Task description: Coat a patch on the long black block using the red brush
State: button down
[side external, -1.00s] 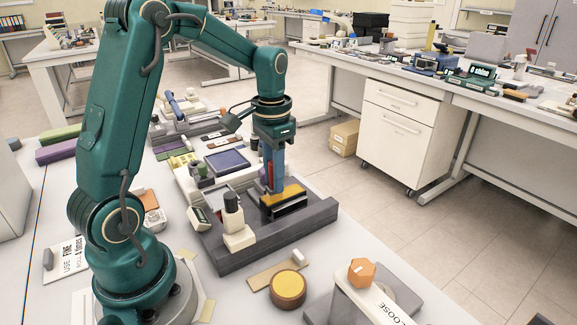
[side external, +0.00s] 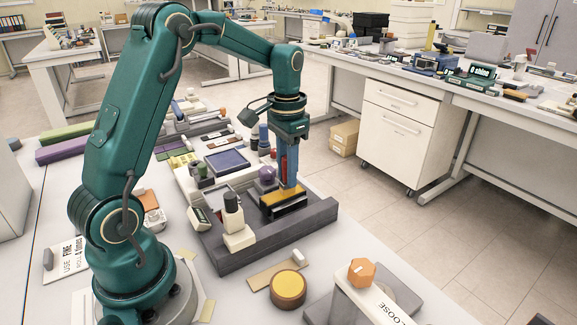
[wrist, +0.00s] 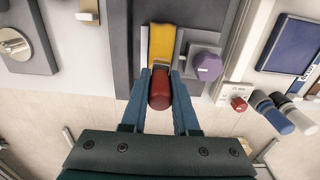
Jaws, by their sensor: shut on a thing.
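The long black block (side external: 291,209) lies in the grey fixture in the side view. A yellow area (side external: 281,196) covers much of its top, and it also shows in the wrist view (wrist: 162,42). My gripper (side external: 290,180) points down over the block's right end. In the wrist view my gripper (wrist: 160,85) is shut on the red brush (wrist: 159,92), with one finger on each side of its handle. The brush's lower end is at the near end of the yellow area. I cannot tell whether the bristles touch the block.
A purple knob (wrist: 206,66) stands close beside the block. A dark grey base bar (side external: 270,240) runs along the front. A white-based black bottle (side external: 235,220) stands left of the block. A blue tray (side external: 227,161) lies behind.

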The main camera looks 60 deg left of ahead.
jog(key=shift+w, duration=2)
notch_tip(320, 180, up, 8)
